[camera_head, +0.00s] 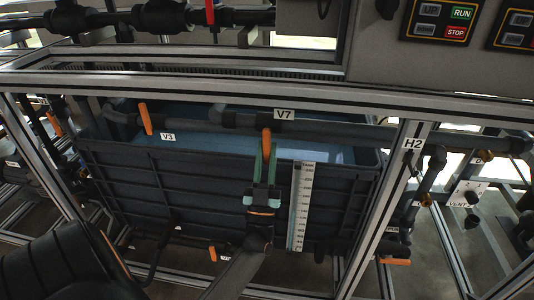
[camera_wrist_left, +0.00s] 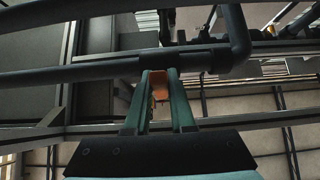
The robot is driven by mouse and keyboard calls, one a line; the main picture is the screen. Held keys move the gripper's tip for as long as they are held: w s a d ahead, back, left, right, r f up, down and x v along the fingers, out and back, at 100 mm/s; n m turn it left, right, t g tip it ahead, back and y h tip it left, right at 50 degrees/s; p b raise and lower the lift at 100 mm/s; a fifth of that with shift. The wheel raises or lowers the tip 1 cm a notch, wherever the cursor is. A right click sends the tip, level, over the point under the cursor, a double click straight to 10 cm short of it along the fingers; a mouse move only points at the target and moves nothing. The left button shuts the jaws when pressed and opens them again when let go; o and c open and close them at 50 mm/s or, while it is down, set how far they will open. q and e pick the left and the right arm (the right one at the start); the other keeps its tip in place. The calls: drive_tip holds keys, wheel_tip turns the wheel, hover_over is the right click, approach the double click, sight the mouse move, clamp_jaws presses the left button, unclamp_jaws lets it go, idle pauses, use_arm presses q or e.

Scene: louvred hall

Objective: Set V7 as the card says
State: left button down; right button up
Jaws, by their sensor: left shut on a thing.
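The V7 label (camera_head: 285,114) sits on a dark horizontal pipe in front of the blue-filled tank. The orange V7 handle (camera_head: 266,137) hangs down from this pipe, across its line. My left gripper (camera_head: 266,154) comes up from below, its green fingers shut on the handle's lower part. In the left wrist view the orange handle (camera_wrist_left: 160,90) shows between the two green fingers (camera_wrist_left: 159,76), below the dark pipe. The fingers hide part of the handle. My right gripper is not in view. I cannot make out any card.
A level scale (camera_head: 300,205) stands right of my gripper on the tank (camera_head: 345,190). A metal frame post (camera_head: 385,205) with an H2 label stands further right. RUN and STOP buttons are at top right.

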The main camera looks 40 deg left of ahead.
use_arm(q)
drive_tip(key=c, duration=0.8)
unclamp_jaws()
drive_tip(key=shift+o, duration=0.2)
drive_tip(key=shift+m+h, duration=0.3)
drive_tip(key=shift+m, duration=0.1)
